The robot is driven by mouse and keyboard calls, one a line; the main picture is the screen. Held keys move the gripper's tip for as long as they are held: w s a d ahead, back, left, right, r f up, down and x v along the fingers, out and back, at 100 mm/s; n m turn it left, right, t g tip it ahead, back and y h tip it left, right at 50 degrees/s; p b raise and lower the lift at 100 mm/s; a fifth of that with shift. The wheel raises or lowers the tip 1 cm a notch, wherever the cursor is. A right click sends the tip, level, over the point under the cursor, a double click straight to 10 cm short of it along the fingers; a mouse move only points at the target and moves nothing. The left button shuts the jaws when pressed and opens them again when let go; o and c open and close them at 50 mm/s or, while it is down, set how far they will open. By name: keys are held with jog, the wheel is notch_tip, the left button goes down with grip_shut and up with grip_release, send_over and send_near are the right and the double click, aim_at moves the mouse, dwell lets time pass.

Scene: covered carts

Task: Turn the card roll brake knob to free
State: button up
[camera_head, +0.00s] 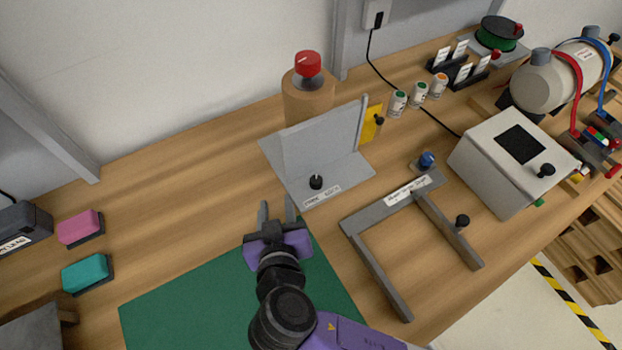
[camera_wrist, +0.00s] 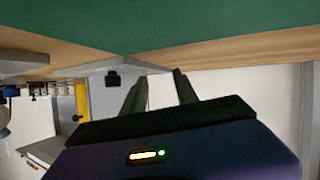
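A red knob (camera_head: 308,64) with a pale mark sits on top of a brown card roll (camera_head: 303,105) near the back wall. The roll's lower part is hidden behind a grey angled stand (camera_head: 310,140). My gripper (camera_head: 277,207) is over the table in front of the stand, well short of the red knob. Its two fingers are apart with nothing between them; they also show in the wrist view (camera_wrist: 160,92). I cannot make out the red knob in the wrist view.
The grey stand, with a small black knob (camera_head: 316,182), lies between my gripper and the roll. A grey frame (camera_head: 375,265) is to the right, beyond it a white box (camera_head: 490,165). A green mat (camera_head: 190,305) lies below; the table left of the roll is clear.

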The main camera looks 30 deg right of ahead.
aim_at(315, 183)
jog(key=s+d+r+m+g+h, duration=0.1)
jog(key=m+h, duration=0.1)
jog(key=s+d+r+m+g+h, duration=0.1)
jog(key=m, duration=0.2)
jog(key=s+d+r+m+g+h, duration=0.1)
jog(key=m+h, duration=0.1)
jog(key=shift+s+d+h, duration=0.1)
jog(key=shift+d+h, duration=0.2)
jog(key=shift+d, duration=0.05)
jog(key=shift+d+m, duration=0.25)
jog(key=shift+m, duration=0.05)
jog(key=p+x, duration=0.1)
jog(key=x, duration=0.6)
jog(key=shift+d+f, duration=0.1)
jog(key=shift+f, duration=0.15)
grip_shut()
